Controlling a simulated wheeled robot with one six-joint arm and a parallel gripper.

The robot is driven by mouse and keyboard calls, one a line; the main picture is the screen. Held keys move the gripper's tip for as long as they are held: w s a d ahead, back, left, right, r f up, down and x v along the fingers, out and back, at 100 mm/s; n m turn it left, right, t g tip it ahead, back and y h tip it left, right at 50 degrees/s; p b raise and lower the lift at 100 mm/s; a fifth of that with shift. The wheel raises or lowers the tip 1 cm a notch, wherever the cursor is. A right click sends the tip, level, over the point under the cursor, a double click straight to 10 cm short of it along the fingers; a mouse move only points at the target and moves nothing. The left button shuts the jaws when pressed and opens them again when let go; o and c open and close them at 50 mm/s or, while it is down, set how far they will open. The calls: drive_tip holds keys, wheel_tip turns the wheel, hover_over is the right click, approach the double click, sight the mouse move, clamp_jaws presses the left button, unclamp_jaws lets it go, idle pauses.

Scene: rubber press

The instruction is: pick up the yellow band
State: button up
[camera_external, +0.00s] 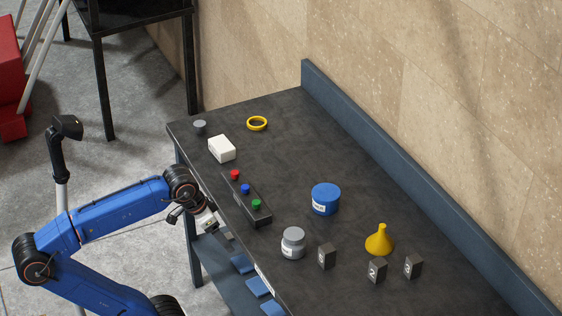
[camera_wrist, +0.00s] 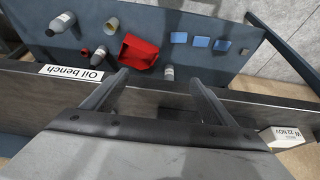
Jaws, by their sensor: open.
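The yellow band (camera_external: 257,123) is a ring lying flat on the dark bench top (camera_external: 290,160), toward its far left end in the external view. My gripper (camera_external: 222,233) is low beside the bench's front edge, well apart from the band. In the wrist view my gripper (camera_wrist: 158,88) has its two fingers spread, with nothing held between them. The band does not show in the wrist view.
A white box (camera_external: 221,149), a grey knob (camera_external: 200,127) and a button panel (camera_external: 246,198) lie near the front edge. A blue tub (camera_external: 326,199), grey jar (camera_external: 293,243), yellow funnel (camera_external: 380,240) and numbered blocks (camera_external: 377,270) stand farther right. A lower shelf (camera_wrist: 230,72) holds a red bin (camera_wrist: 139,52).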

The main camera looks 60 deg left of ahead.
wheel_tip(320, 180, up, 13)
drive_tip(key=w+a+r+n+g, duration=0.1)
drive_tip(key=w+a+r+n, duration=0.3)
drive_tip(key=w+a, duration=0.75)
drive_tip(key=w+a+r+n+g, duration=0.2)
drive_tip(key=w+a+r+n, duration=0.45)
drive_tip(key=w, duration=0.75)
drive_tip(key=n+g, duration=0.2)
drive_tip(key=n, duration=0.4)
hover_over(257, 125)
wheel_tip(257, 125, down, 12)
drive_tip(key=shift+d+f, duration=0.1)
drive_tip(key=shift+f, duration=5.85)
drive_tip(key=c, duration=1.1)
